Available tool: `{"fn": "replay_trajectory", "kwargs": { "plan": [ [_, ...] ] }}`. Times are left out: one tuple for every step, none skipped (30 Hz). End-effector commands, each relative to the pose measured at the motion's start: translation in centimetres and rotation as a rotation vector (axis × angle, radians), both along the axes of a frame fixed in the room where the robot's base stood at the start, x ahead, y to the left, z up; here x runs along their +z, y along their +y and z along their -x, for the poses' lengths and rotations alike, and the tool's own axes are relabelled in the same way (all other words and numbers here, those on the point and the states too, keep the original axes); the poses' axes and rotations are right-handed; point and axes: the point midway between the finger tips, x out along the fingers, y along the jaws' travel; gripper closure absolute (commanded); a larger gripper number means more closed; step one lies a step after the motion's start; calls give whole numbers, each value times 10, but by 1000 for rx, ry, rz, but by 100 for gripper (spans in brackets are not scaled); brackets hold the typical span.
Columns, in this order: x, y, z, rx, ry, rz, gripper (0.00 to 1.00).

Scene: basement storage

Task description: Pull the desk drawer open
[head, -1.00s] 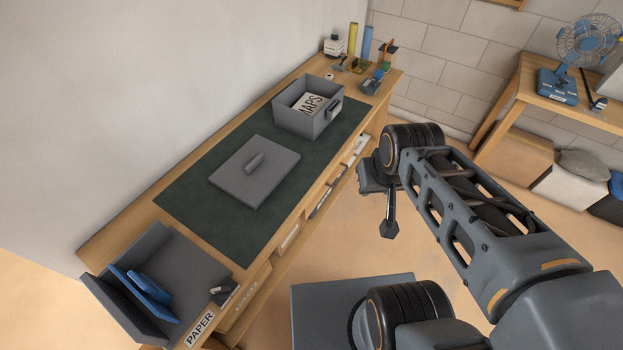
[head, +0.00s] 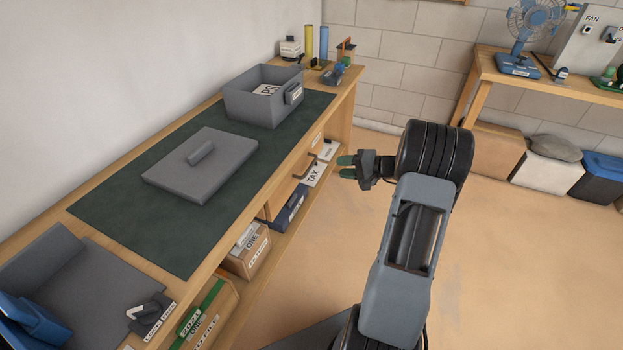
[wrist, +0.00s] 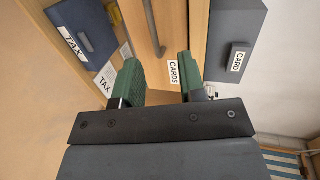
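The desk drawer (head: 290,180) has a wooden front under the desktop. Its dark bar handle (head: 303,168) and a CARDS label show on it; the front looks about flush with the desk. In the wrist view the drawer front (wrist: 138,38) is ahead, with its handle (wrist: 152,22) beyond the fingertips and the CARDS label (wrist: 173,72) between the fingers. My gripper (head: 346,167) is open and empty, to the right of the handle and apart from it in the head view. Its green-padded fingers (wrist: 160,75) show spread in the wrist view.
A grey open box (head: 250,105) and a grey lid (head: 195,175) lie on the desk's green mat (head: 120,210). A blue TAX box (head: 287,207) and a cardboard box (head: 246,250) fill the shelf below. The floor (head: 310,290) right of the desk is clear.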

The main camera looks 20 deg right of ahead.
Motion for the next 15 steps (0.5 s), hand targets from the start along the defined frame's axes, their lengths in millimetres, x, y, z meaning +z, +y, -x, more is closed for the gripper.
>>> {"fn": "replay_trajectory", "kwargs": {
  "plan": [
    [-14, -10, -1, -27, -17, -16, 63],
    [-16, -14, -3, -38, -27, -22, 63],
    [-20, -18, -4, -51, -38, -29, 63],
    [-21, -19, -5, -57, -44, -34, 63],
    [-23, -19, -7, -63, -49, -36, 63],
    [-24, -18, -11, -67, -53, -38, 63],
    [-25, -16, -13, -68, -54, -39, 63],
    [-26, -14, -17, -69, -55, -39, 63],
    [-27, -9, -21, -69, -56, -40, 63],
    [-28, -5, -25, -68, -55, -40, 63],
    [-29, -1, -29, -67, -55, -40, 63],
    [-31, 4, -35, -68, -55, -40, 63],
    [-32, 8, -39, -66, -54, -39, 63],
    [-34, 12, -44, -66, -54, -39, 63],
    [-35, 18, -49, -67, -54, -39, 63]
  ]
}}
